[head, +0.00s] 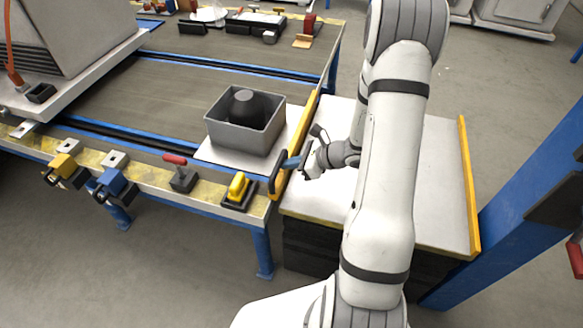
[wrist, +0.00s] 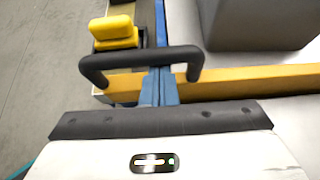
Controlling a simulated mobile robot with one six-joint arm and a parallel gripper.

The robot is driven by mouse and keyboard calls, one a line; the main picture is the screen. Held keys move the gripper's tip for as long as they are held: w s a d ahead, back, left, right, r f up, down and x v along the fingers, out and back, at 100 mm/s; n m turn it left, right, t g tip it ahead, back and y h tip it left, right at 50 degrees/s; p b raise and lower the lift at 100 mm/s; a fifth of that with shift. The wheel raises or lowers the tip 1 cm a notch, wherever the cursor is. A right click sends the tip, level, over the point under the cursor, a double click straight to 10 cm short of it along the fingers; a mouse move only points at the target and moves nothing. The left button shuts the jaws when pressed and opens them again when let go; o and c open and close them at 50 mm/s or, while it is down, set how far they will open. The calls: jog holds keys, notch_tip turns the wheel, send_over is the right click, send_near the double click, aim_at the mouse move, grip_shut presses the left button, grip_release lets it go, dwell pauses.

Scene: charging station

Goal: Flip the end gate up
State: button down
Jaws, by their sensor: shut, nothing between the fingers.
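The end gate (head: 304,125) is a long yellow bar along the right end of the blue-framed table, with a black loop handle (head: 275,182) at its near end. In the wrist view the handle (wrist: 128,60) arches across the picture above the yellow gate bar (wrist: 240,82). My gripper (head: 290,163) is at the handle from the right side. Its blue fingers (wrist: 162,75) are together, with nothing between them, and reach to the handle's crossbar. I cannot tell whether they touch the handle or pass beneath it.
A grey open box (head: 230,138) with a dark round object stands on a white plate left of the gate. A yellow block (head: 237,187) and several clamps line the table's front edge. A white-topped platform (head: 435,170) with another yellow bar (head: 470,190) lies right; a blue post (head: 510,200) stands beyond.

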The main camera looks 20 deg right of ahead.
jog(key=shift+w+r, duration=0.1)
jog(key=shift+r, duration=0.6)
jog(key=p+v, duration=0.4)
jog(key=v, duration=0.6)
jog(key=shift+f+p, duration=0.15)
jog(key=shift+p, duration=0.25)
jog(key=shift+d, duration=0.1)
